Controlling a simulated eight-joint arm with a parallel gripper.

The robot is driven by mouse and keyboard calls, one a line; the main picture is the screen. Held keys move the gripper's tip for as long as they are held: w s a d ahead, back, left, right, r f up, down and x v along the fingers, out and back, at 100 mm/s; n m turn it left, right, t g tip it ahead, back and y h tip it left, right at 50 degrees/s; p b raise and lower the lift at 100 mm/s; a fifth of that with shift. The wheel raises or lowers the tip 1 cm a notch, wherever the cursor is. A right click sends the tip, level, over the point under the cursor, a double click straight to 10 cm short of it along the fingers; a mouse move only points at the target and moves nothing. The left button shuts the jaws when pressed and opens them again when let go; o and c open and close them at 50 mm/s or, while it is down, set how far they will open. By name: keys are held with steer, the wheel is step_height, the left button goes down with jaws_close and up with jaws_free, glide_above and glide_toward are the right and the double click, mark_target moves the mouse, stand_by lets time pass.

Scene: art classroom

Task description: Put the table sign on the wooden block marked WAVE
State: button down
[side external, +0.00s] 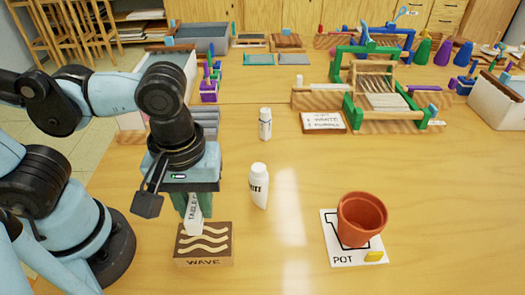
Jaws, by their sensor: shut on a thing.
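The table sign (194,218) is a narrow white upright piece with dark lettering that reads "TABLE" in part. My gripper (193,205) is shut on it, with green fingers on both sides, pointing down. The sign is over the back part of the wooden block marked WAVE (204,246), a dark brown block with pale wavy stripes. The sign's lower end appears at the block's top face. I cannot tell whether it touches the block. The sign's upper part is hidden by my gripper.
A white bottle (259,186) stands just right of my gripper, with a smaller one (265,124) behind. A terracotta pot (362,218) stands on a white POT card (338,252) at right. A wooden loom (380,92) stands further back. The table between block and card is clear.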

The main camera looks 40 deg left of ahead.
mark_target(204, 235)
steer(key=shift+f, duration=3)
steer(key=shift+f, duration=0.15)
steer(key=c, duration=0.9)
jaws_free()
steer(key=shift+r, duration=6.05)
steer(key=w+a+f+m+t, duration=0.2)
steer(key=w+a+m+t, duration=0.5)
steer(key=w+a, duration=0.5)
steer(key=shift+w+a+f+m, duration=0.2)
steer(key=shift+a+f+m, duration=0.05)
steer(key=shift+a+m, duration=0.75)
